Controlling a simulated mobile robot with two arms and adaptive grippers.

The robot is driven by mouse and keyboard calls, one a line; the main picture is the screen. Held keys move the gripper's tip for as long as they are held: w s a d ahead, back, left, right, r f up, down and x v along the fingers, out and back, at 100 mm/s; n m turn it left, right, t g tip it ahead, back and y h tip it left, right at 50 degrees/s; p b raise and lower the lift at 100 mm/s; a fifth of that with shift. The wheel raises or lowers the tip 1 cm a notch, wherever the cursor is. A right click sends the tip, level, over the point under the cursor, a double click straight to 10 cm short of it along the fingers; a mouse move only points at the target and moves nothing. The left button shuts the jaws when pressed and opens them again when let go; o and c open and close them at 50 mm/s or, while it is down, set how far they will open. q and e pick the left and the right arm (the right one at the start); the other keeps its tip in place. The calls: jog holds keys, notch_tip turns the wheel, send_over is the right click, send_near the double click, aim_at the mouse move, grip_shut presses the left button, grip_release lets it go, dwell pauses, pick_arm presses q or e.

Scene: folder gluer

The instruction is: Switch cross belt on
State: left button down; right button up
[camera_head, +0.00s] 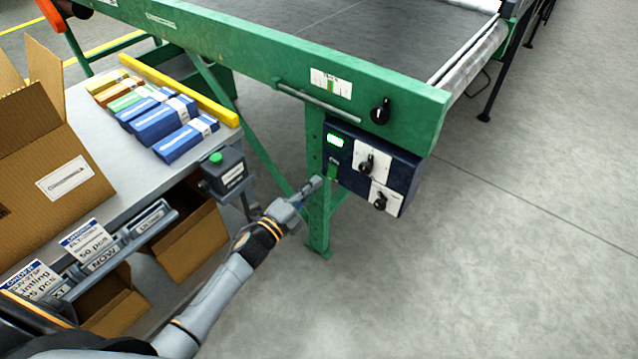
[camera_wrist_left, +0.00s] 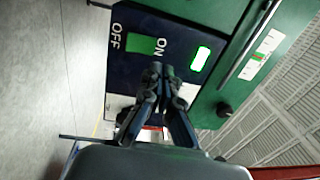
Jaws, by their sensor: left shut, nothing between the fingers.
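The dark blue control box (camera_head: 397,170) hangs under the green conveyor frame. A green rocker switch marked ON and OFF sits on its left side face; it shows in the left wrist view (camera_wrist_left: 146,46) and small in the head view (camera_head: 332,172). A lit green indicator (camera_head: 335,141) glows above the switch; it also shows in the left wrist view (camera_wrist_left: 201,58). My left gripper (camera_head: 317,183) is shut and empty. Its fingertips (camera_wrist_left: 162,70) are close to the ON end of the switch; I cannot tell whether they touch. My right gripper is not in view.
The box front has two black knobs (camera_head: 368,163). Another black knob (camera_head: 380,111) is on the green frame. A grey table (camera_head: 120,170) with cartons and a green push-button box (camera_head: 222,173) stands to the left. The floor on the right is clear.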

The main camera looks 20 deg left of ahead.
pick_arm(q)
jog(key=p+v, duration=0.1)
jog(key=v, duration=0.7)
jog(key=shift+a+r, duration=0.25)
jog(key=shift+r, duration=0.35)
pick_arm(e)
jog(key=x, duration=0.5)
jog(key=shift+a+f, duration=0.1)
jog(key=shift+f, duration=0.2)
